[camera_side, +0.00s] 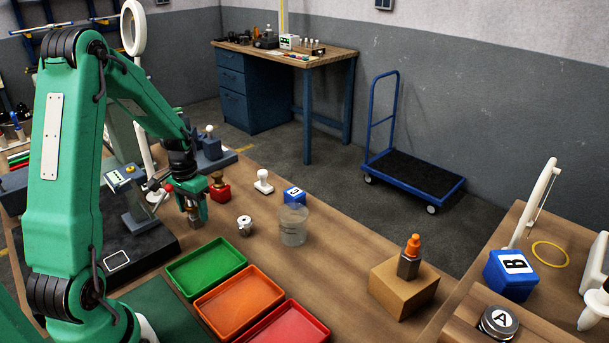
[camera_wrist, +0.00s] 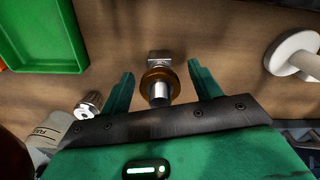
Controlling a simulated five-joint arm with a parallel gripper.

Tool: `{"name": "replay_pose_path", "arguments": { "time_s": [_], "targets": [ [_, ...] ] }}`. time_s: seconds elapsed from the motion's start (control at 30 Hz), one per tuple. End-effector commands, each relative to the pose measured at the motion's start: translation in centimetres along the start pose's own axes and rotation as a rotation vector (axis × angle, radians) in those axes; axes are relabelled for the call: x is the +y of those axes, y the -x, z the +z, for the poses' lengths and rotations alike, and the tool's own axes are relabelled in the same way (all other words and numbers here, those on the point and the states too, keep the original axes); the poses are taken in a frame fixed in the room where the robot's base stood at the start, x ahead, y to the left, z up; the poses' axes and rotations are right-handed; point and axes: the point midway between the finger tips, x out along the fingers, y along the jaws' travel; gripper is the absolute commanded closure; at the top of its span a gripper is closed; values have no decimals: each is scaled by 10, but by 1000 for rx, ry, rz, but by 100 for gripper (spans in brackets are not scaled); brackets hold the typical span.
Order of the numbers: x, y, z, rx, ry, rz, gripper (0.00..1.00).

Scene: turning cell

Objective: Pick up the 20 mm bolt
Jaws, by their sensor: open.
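A metal part that looks like the bolt (camera_wrist: 160,57) shows in the wrist view, with a square grey head, a brass-coloured ring and a bright round end. My gripper (camera_wrist: 160,71) is open, with one green finger on each side of it. Gaps show between the part and both fingers. In the side view my gripper (camera_side: 194,205) is low over the wooden bench, and a small grey-brown part (camera_side: 194,223) shows just under it. The fingers hide some of it. I cannot read any size on the part.
A ribbed metal piece (camera_side: 244,225) and a clear beaker (camera_side: 293,228) stand to the right. Green (camera_side: 207,267), orange (camera_side: 239,300) and red (camera_side: 285,327) trays lie in front.

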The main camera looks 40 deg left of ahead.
Motion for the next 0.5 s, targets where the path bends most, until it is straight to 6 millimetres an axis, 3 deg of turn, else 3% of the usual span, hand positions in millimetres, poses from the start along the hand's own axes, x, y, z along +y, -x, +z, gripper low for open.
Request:
{"name": "replay_pose_path", "arguments": {
  "time_s": [0.2,0.5],
  "targets": [
    [0,-16,0,0,0,0,37],
    [0,-17,0,0,1,0,37]
  ]
}}
